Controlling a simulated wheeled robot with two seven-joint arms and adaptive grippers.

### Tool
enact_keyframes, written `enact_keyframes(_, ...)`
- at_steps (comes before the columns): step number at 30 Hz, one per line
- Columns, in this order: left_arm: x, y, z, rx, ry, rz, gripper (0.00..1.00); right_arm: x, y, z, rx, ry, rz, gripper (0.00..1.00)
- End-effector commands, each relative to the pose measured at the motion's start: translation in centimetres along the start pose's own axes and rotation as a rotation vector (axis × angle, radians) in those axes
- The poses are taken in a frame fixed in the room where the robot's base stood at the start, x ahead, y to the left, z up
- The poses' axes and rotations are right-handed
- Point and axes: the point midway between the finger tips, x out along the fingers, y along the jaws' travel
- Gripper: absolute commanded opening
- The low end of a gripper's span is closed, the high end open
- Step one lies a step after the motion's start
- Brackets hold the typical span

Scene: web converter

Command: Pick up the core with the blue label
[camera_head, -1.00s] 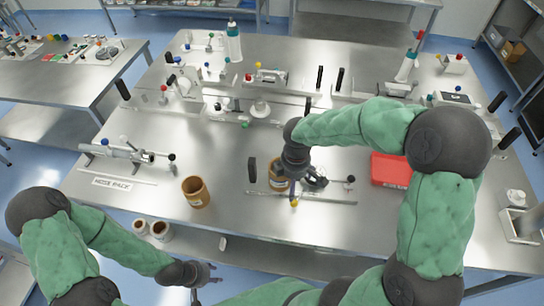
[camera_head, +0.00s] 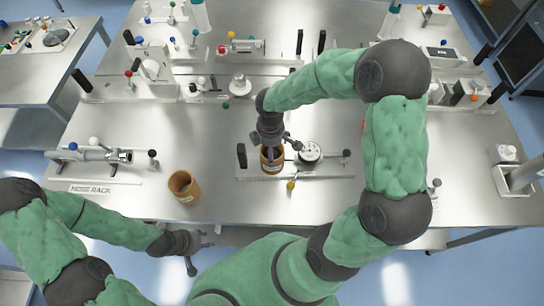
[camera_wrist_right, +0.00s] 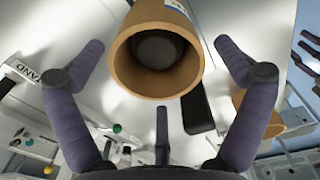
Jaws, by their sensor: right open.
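A brown cardboard core (camera_head: 272,166) stands on the table at the measuring fixture, below and between the fingers of my right gripper (camera_head: 272,148). In the right wrist view the core (camera_wrist_right: 125,65) shows its open end between the spread fingers of the gripper (camera_wrist_right: 160,80), and a white label with some blue (camera_wrist_right: 178,6) shows at the top edge. The gripper is open and not closed on it. A second brown core (camera_head: 184,187) stands to the left on the table; no label colour can be made out. My left gripper (camera_head: 200,245) is below the table's front edge, away from both cores.
A dial gauge (camera_head: 310,152) and a black upright block (camera_head: 241,156) flank the core closely. A rail with a yellow knob (camera_head: 291,185) lies in front. A nose rack (camera_head: 95,155) is at the left. The table between rack and second core is clear.

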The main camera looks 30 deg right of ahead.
Motion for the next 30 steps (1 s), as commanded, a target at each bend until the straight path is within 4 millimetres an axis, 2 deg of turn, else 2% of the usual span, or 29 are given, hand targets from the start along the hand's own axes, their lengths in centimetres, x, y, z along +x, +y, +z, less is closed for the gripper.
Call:
enact_keyframes(10,0.5,-0.2,0.0,0.000,0.000,0.000,0.40,4.5,-0.1,0.6,0.000,-0.002,-0.004,1.00)
enact_keyframes(18,0.5,-0.2,0.0,0.000,0.000,0.000,0.40,4.9,0.0,0.5,0.001,0.000,-0.001,1.00)
enact_keyframes(20,0.5,-0.2,0.0,0.000,0.000,0.000,0.40,4.9,0.0,0.5,0.001,0.000,-0.001,0.86)
enact_keyframes(24,0.5,-0.2,0.0,0.000,0.000,0.000,0.40,4.9,0.0,0.5,0.001,0.000,-0.001,0.47)
enact_keyframes(30,0.5,-0.2,0.0,0.000,0.000,0.000,0.40,4.9,0.0,0.5,0.000,-0.001,-0.002,0.46)
